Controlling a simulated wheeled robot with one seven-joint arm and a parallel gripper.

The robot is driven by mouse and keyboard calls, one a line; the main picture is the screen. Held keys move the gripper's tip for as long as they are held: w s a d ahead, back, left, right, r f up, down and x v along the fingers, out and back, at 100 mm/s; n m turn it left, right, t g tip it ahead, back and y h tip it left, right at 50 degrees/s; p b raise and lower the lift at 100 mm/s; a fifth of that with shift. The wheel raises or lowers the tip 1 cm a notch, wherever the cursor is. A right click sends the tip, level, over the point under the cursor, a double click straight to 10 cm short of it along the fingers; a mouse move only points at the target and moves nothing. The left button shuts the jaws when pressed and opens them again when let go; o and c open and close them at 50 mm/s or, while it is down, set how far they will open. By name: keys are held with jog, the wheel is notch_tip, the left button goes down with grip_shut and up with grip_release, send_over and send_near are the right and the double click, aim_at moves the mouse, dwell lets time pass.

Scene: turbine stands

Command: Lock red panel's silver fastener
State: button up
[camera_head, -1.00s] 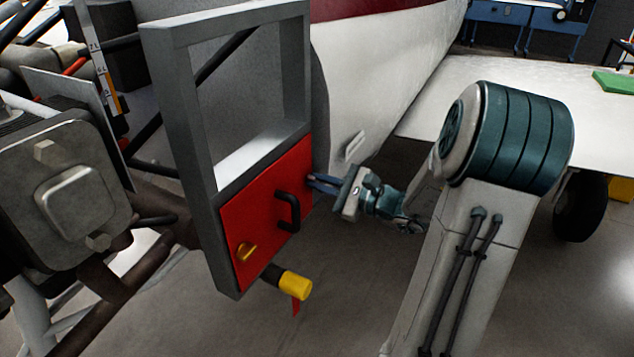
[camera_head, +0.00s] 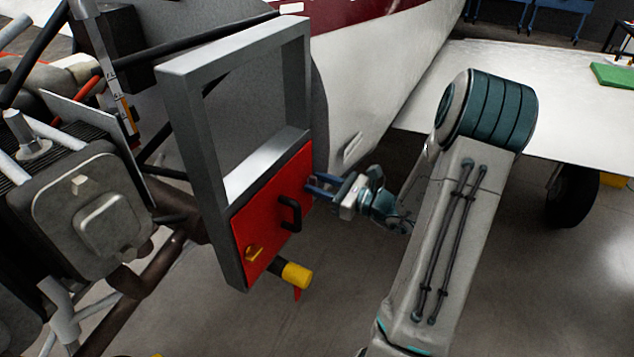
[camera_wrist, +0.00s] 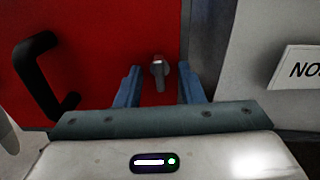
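The red panel (camera_head: 270,237) sits in the lower part of a grey frame and has a black handle (camera_head: 290,214) in its middle. The silver fastener (camera_wrist: 158,68) shows in the wrist view near the panel's right edge, its tab pointing down. In the head view it is hidden behind my gripper's fingers. My gripper (camera_wrist: 160,85) is open, its two blue fingers on either side of the fastener in the picture, with gaps to both. Whether the fingertips reach the panel I cannot tell. In the head view my gripper (camera_head: 322,184) is at the panel's upper right.
A gold fastener (camera_head: 254,254) is at the panel's lower left. A yellow-ended cylinder (camera_head: 296,275) with a red tag sticks out below. The grey frame (camera_head: 195,130) rises above the panel. Engine parts (camera_head: 100,215) crowd the left; floor is free at lower middle.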

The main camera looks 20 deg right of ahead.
jog(key=shift+o, duration=0.8)
jog(key=v, duration=0.5)
jog(key=shift+p, duration=0.3)
